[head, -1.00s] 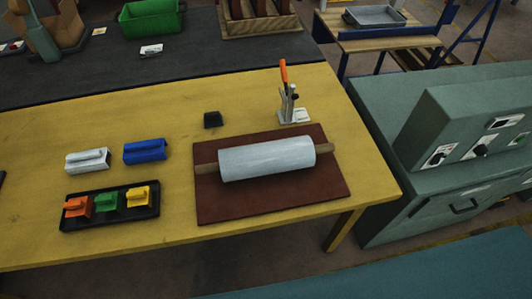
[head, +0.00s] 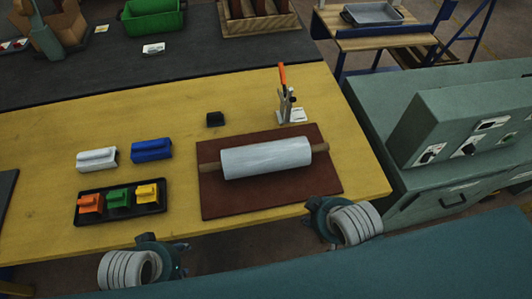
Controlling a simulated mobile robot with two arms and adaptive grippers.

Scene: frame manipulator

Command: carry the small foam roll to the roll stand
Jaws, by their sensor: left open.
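A white foam roll (head: 266,158) on a wooden rod lies across a dark red board (head: 300,196) on the yellow table. No roll stand can be made out for certain; a wooden rack with brown uprights (head: 257,27) stands at the back, cut by the top edge. My left gripper (head: 163,250) is at the table's front edge, lower left, open and empty, well apart from the roll. My right arm's end (head: 331,214) is just in front of the board's near right corner, apart from the roll; its jaws cannot be made out.
A black tray (head: 120,217) holds orange, green and yellow blocks. White (head: 97,159) and blue (head: 151,150) blocks lie behind it. A toggle clamp with an orange handle (head: 283,76) and a small black block (head: 215,119) stand behind the board. A green machine (head: 440,165) borders the table's right side.

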